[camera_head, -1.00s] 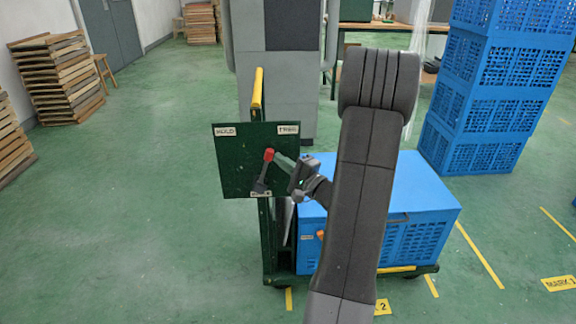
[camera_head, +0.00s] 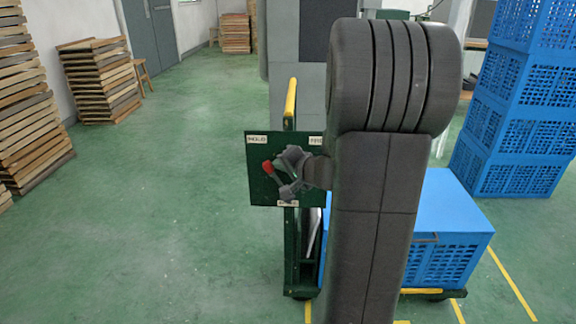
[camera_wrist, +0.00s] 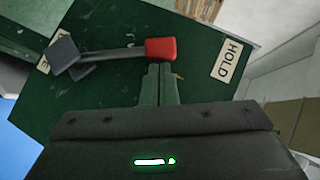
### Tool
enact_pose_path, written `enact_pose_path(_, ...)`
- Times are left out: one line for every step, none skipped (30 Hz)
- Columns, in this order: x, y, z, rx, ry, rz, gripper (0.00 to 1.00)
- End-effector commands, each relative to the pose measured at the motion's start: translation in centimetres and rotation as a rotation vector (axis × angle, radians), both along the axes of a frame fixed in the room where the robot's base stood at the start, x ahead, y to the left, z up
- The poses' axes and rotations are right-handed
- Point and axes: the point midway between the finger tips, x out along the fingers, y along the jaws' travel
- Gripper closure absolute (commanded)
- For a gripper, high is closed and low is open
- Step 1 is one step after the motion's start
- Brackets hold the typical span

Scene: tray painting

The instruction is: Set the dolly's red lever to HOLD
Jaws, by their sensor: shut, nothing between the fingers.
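The dolly's dark green panel (camera_head: 260,190) stands upright, with a HOLD label (camera_head: 257,139) at its upper left and a FREE label (camera_head: 316,140) at its upper right. The lever's red knob (camera_head: 267,166) leans left of its pivot, toward the HOLD side. In the wrist view, the red knob (camera_wrist: 160,48) and grey lever lie across the panel, with the HOLD label (camera_wrist: 227,60) beyond the knob. My gripper (camera_wrist: 160,68) is shut and empty, its fingertips right beside the knob, seemingly touching it. My arm hides part of the dolly in the head view.
A blue crate (camera_head: 445,255) rides on the dolly behind my arm. A yellow-topped handle (camera_head: 290,100) rises above the panel. Blue crates (camera_head: 515,120) are stacked at right, wooden pallets (camera_head: 100,80) at left. Green floor left of the dolly is clear.

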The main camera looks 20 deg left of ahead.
Motion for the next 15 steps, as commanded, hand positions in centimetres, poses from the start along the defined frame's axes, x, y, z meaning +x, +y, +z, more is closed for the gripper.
enact_pose_path(-0.12, 0.29, 0.02, -0.015, -0.005, 0.004, 1.0)
enact_pose_path(-0.13, 0.36, 0.0, -0.022, -0.007, 0.003, 1.0)
enact_pose_path(-0.12, 0.42, -0.03, -0.031, -0.01, 0.002, 1.0)
enact_pose_path(-0.14, 0.48, -0.05, -0.037, -0.011, 0.002, 1.0)
enact_pose_path(-0.16, 0.52, -0.07, -0.042, -0.012, 0.002, 1.0)
enact_pose_path(-0.17, 0.58, -0.09, -0.047, -0.013, 0.002, 1.0)
enact_pose_path(-0.18, 0.62, -0.11, -0.05, -0.014, 0.002, 1.0)
enact_pose_path(-0.19, 0.65, -0.12, -0.052, -0.014, 0.002, 1.0)
enact_pose_path(-0.2, 0.68, -0.14, -0.053, -0.014, 0.002, 1.0)
enact_pose_path(-0.21, 0.69, -0.15, -0.055, -0.015, 0.002, 1.0)
enact_pose_path(-0.22, 0.71, -0.16, -0.056, -0.015, 0.002, 1.0)
enact_pose_path(-0.22, 0.72, -0.17, -0.056, -0.015, 0.003, 1.0)
enact_pose_path(-0.23, 0.72, -0.18, -0.056, -0.015, 0.003, 1.0)
enact_pose_path(-0.23, 0.72, -0.19, -0.056, -0.015, 0.003, 1.0)
enact_pose_path(-0.24, 0.73, -0.2, -0.056, -0.015, 0.003, 1.0)
